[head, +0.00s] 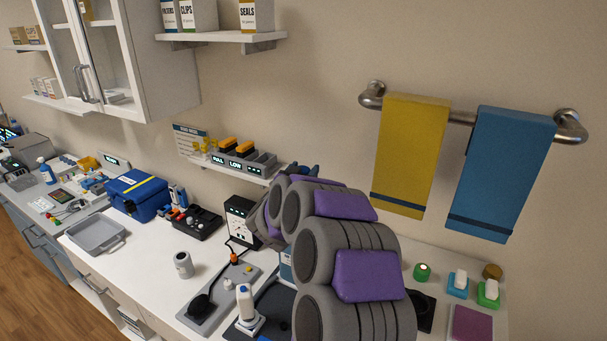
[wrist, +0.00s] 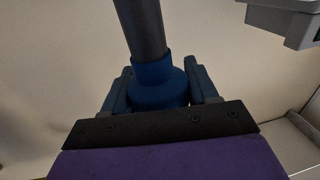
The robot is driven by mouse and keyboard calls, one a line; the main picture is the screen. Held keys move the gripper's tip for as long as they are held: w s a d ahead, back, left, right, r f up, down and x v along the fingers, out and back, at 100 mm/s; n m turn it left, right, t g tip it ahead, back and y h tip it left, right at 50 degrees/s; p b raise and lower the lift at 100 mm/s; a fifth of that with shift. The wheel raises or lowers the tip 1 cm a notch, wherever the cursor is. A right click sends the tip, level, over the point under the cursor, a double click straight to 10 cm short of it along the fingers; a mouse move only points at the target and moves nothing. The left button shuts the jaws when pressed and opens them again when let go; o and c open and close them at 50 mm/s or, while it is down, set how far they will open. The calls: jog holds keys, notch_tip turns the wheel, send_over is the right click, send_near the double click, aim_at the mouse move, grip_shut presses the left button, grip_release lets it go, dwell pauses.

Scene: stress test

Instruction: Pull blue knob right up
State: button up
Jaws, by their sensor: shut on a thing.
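A blue knob (wrist: 158,88) on a grey shaft (wrist: 141,28) fills the middle of the wrist view. My gripper (wrist: 163,82) is shut on the knob, with one blue finger on each side of it. The shaft runs up from the knob out of the top of the picture. In the head view my gripper (head: 304,170) is at the wall, by the right end of the small shelf. My own arm hides most of it there, and the knob cannot be made out in that view.
A small shelf (head: 232,168) with labelled devices is left of my gripper. A rail (head: 462,118) with a yellow towel (head: 410,150) and a blue towel (head: 505,170) hangs to the right. The counter (head: 150,262) below holds a blue box (head: 137,198), a white bottle (head: 245,303) and other items.

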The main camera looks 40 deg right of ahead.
aim_at(304, 166)
notch_tip(304, 166, up, 8)
jog(key=p, duration=0.5)
jog(key=shift+r, duration=0.15)
jog(key=shift+w, duration=0.1)
jog(key=o, duration=1.1)
jog(key=shift+r, duration=0.1)
jog(key=shift+o, duration=1.4)
jog(key=shift+w+f, duration=0.15)
jog(key=shift+f, duration=0.05)
jog(key=shift+d+f, duration=0.1)
jog(key=shift+d, duration=0.05)
jog(key=p+v, duration=0.1)
jog(key=v, duration=1.6)
jog(key=shift+a, duration=0.3)
